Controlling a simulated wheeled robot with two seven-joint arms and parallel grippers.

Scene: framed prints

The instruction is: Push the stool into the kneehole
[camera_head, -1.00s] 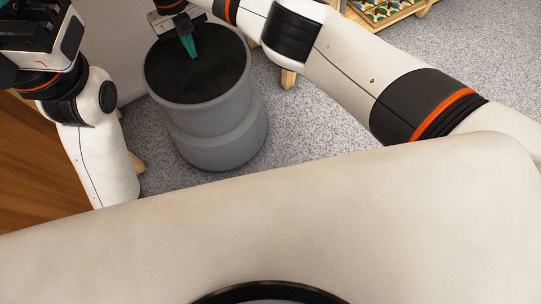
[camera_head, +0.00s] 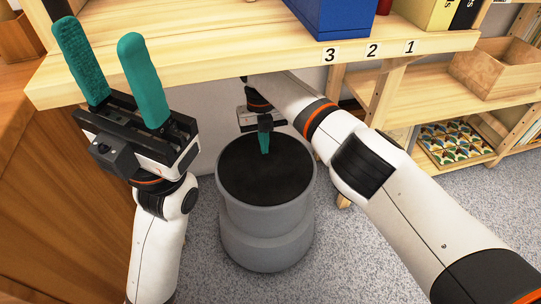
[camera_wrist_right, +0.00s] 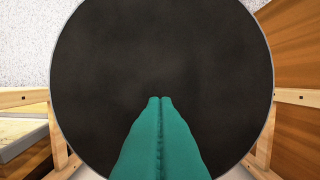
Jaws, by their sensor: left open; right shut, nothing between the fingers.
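The stool (camera_head: 266,235) is a round grey drum with a black top, standing upright on the carpet partly under the front of the wooden desk (camera_head: 200,62). My right gripper (camera_head: 265,150) is shut and empty, pointing down over the far part of the black seat. In the right wrist view its teal fingers (camera_wrist_right: 160,100) are together in front of the seat (camera_wrist_right: 160,50); I cannot tell whether they touch it. My left gripper (camera_head: 112,70) is open and empty, fingers up, in front of the desk's left end. The kneehole's depth is partly hidden by the desktop and my right arm.
A brown wooden cabinet (camera_head: 70,200) stands at the left. A blue box (camera_head: 335,18) and binders sit on the desktop above labels 3, 2 and 1. At right are a shelf with a wooden crate (camera_head: 495,68) and a patterned tray (camera_head: 452,142). Carpet is open in front.

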